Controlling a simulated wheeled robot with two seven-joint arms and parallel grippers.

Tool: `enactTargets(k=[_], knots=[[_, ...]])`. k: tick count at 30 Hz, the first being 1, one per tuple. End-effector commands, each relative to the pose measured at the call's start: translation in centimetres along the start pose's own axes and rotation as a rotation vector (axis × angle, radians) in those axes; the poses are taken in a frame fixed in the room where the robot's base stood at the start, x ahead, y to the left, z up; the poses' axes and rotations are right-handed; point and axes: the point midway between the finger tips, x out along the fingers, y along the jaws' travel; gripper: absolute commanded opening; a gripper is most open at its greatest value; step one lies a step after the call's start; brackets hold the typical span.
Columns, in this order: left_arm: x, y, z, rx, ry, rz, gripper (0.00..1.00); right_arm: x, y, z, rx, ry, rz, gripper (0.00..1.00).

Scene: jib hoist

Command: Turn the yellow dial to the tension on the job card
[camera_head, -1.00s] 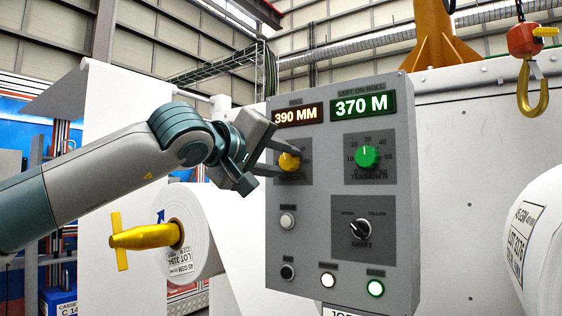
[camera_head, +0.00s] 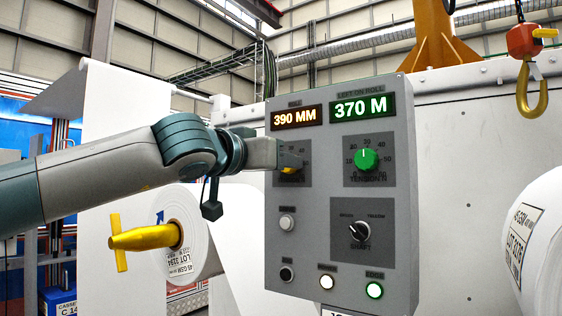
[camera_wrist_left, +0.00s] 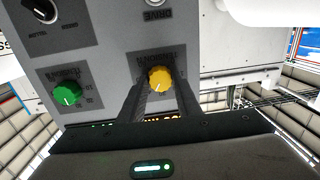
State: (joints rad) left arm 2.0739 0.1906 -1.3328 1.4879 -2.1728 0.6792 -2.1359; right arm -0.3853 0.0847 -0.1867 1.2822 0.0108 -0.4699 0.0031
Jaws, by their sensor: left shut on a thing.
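The yellow dial (camera_head: 291,161) is on the grey control panel's upper left plate, mostly hidden by my left gripper (camera_head: 284,158) in the head view. In the left wrist view the yellow dial (camera_wrist_left: 159,79) sits between the two dark fingers of my left gripper (camera_wrist_left: 162,86), which is shut on it. The dial's scale is largely covered, and I cannot read its setting. The job card (camera_head: 336,313) shows only its top edge below the panel; its tension figure is out of view. My right gripper is not in view.
A green dial (camera_head: 367,159) with a tension scale sits right of the yellow one. Below are a shaft switch (camera_head: 360,230), buttons and lamps. A paper roll with a yellow shaft (camera_head: 145,237) stands below my left arm.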

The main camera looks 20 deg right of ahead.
Motion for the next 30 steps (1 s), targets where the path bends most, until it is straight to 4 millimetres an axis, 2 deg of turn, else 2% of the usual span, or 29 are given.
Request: enactTargets(k=[6,12,26,27,28,30], knots=[[0.1,0.1,0.3,0.132,0.002,-0.001,0.08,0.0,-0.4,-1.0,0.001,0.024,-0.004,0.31],[0.1,0.1,0.4,0.193,0.005,-0.001,0.08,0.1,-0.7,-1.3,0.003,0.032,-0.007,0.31],[0.1,0.1,0.5,0.206,0.005,-0.001,0.08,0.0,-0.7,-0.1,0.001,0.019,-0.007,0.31],[0.1,0.1,0.5,0.206,0.005,-0.001,0.40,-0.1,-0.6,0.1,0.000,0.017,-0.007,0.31],[0.1,0.1,0.4,0.206,0.006,-0.001,0.47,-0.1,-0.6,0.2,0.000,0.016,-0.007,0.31],[0.1,0.1,0.4,0.206,0.007,-0.001,0.49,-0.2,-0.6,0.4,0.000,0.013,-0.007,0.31]])
